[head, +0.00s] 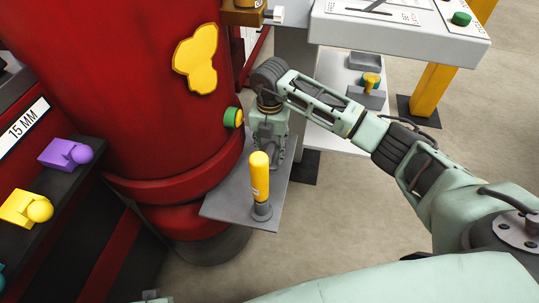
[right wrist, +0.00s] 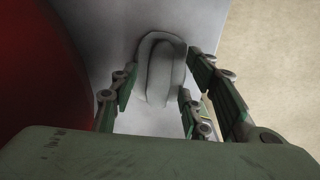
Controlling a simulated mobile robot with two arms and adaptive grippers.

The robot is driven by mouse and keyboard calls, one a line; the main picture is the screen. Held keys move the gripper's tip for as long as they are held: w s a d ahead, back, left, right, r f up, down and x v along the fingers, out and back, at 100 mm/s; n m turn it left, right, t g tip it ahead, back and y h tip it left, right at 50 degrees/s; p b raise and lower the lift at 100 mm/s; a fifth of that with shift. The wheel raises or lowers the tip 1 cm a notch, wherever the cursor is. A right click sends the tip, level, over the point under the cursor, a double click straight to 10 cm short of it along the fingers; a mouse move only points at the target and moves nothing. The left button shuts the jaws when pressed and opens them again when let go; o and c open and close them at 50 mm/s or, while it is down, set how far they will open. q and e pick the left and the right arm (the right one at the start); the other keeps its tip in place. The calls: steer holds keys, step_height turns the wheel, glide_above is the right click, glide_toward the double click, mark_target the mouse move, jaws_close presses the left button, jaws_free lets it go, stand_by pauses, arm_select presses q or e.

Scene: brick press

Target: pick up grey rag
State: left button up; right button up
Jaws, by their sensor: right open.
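The grey rag (right wrist: 160,66) lies folded on a pale grey shelf (head: 230,208) that juts from the red machine. In the right wrist view it sits ahead of my right gripper (right wrist: 158,84), whose fingers are spread wide on either side of it. In the head view my right gripper (head: 267,148) points down over the shelf and hides the rag. I cannot tell whether the fingers touch the rag.
A yellow bottle (head: 260,177) stands on the shelf just in front of my right gripper. The red cylinder (head: 140,90) with a green button (head: 233,117) rises close on the left. A white control panel (head: 400,28) stands behind. Open floor lies to the right.

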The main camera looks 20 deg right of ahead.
mark_target(272, 150)
jaws_close()
stand_by(0.4)
steer(key=shift+r, duration=0.1)
steer(key=shift+r, duration=0.4)
steer(key=r, duration=0.2)
steer(key=r+p, duration=0.1)
steer(key=shift+s+d+r, duration=0.15)
steer(key=shift+d+r, duration=0.1)
steer(key=shift+r, duration=0.15)
arm_select(q)
step_height(272, 150, down, 7)
steer(key=s+p, duration=0.1)
steer(key=s, duration=0.1)
steer(key=shift+a+r, duration=0.15)
arm_select(e)
steer(key=s+d+r, duration=0.6)
steer(key=s+d, duration=0.1)
steer(key=s, duration=0.1)
steer(key=shift+s+r, duration=0.15)
steer(key=shift+s, duration=0.25)
arm_select(q)
steer(key=shift+s, duration=0.1)
